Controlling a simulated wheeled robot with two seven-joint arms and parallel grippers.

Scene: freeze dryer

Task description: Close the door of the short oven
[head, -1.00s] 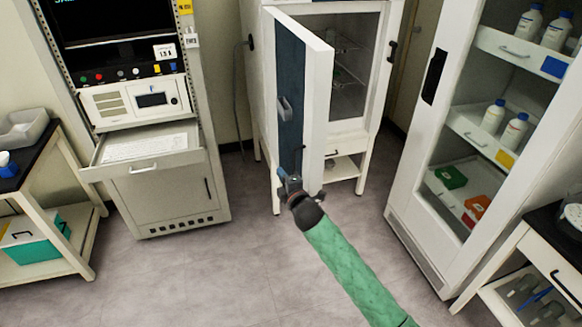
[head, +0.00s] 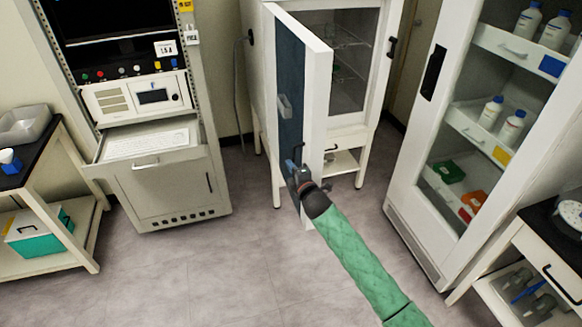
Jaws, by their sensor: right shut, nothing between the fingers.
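The short oven (head: 348,136) is a white cabinet on legs at the upper middle of the head view. The oven's interior with wire shelves shows to the right of the door. My right gripper (head: 294,168), on a green-sleeved arm, is shut and empty. It is at the lower part of the door's dark face, below the handle; I cannot tell whether it touches. My left gripper is not in view.
A control rack (head: 165,180) with a keyboard drawer pulled out stands left of the oven. A white cabinet (head: 412,205) with bottles and boxes stands to the right. Side tables (head: 85,245) are at both edges. The grey floor (head: 220,275) between them is clear.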

